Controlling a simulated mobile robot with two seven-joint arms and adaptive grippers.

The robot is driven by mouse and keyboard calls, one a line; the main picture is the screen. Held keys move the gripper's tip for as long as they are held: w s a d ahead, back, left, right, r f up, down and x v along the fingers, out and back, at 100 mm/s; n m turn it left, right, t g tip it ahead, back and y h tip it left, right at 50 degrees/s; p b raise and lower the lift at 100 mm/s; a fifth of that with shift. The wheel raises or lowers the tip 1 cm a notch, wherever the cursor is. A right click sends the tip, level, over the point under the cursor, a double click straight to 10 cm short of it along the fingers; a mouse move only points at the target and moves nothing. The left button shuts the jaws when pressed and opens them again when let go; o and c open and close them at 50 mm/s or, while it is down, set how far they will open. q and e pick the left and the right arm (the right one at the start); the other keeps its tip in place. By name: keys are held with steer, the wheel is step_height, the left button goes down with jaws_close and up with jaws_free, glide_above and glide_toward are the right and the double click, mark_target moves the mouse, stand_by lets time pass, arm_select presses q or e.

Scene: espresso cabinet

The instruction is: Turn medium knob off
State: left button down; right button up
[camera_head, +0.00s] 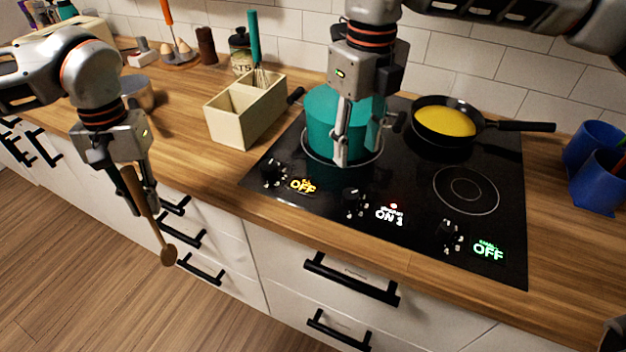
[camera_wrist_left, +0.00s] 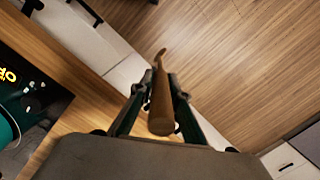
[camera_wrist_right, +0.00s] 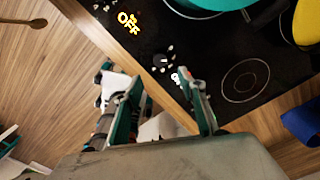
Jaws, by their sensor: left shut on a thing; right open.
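The medium knob (camera_head: 354,203) is at the front middle of the black cooktop (camera_head: 285,222). Its display (camera_head: 389,215) beside it reads ON 1 with a red mark above. The knob also shows in the right wrist view (camera_wrist_right: 161,61). My right gripper (camera_head: 341,150) is open and empty, pointing down above the cooktop, in front of the teal pot (camera_head: 318,112). In the right wrist view its fingers (camera_wrist_right: 165,92) are apart, with the knob just beyond them. My left gripper (camera_head: 143,198) is shut on a wooden spoon (camera_head: 167,252), hanging in front of the counter.
The left knob (camera_head: 272,174) and right knob (camera_head: 449,236) have displays reading OFF. A black pan (camera_head: 420,133) with yellow food sits at the back right. A cream utensil box (camera_head: 228,128) stands left of the cooktop, and blue cups (camera_head: 596,182) stand right.

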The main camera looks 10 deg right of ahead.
mark_target(351, 193)
step_height(351, 193, down, 12)
stand_by(0.5)
steer(key=c, duration=1.1)
